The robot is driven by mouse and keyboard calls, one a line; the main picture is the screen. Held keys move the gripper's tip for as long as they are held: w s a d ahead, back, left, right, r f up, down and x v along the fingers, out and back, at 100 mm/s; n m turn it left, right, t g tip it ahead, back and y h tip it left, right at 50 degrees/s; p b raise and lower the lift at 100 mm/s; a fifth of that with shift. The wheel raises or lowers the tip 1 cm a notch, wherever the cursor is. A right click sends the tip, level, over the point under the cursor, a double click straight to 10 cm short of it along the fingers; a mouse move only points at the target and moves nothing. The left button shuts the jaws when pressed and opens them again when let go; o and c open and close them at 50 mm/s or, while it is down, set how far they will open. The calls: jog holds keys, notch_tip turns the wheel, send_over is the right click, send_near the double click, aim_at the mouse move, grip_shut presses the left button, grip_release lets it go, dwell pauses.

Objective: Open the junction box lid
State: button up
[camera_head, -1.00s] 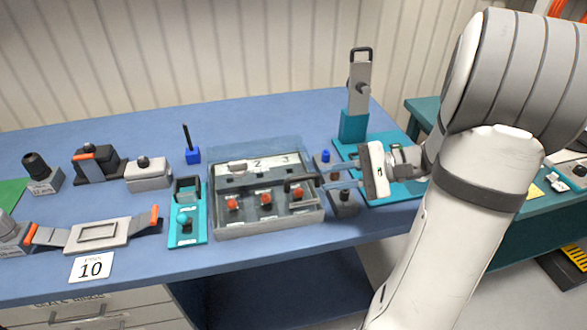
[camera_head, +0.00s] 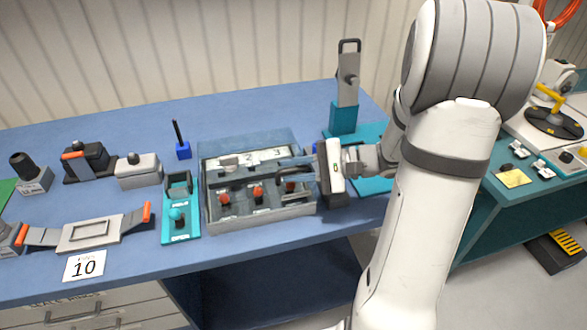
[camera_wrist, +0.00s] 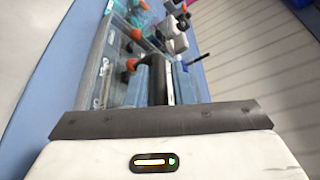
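The junction box (camera_head: 262,213) is a grey box on the blue bench, with red-orange knobs and a numbered strip inside. It has a clear lid (camera_head: 240,180) with a dark edge across the box and a black handle (camera_head: 293,172) near its right end. How far the lid is tilted is hard to tell. My gripper (camera_head: 310,178) is at the box's right side, its fingers at the handle. In the wrist view the black handle (camera_wrist: 150,70) lies straight ahead of the palm.
A teal stand with a grey upright (camera_head: 347,85) is behind my gripper. A teal fixture (camera_head: 180,215) stands close on the box's left. A grey plate with orange-tipped ends (camera_head: 90,233) lies further left. Bench space behind the box looks mostly free.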

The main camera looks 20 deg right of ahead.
jog(key=shift+c, duration=0.5)
grip_shut()
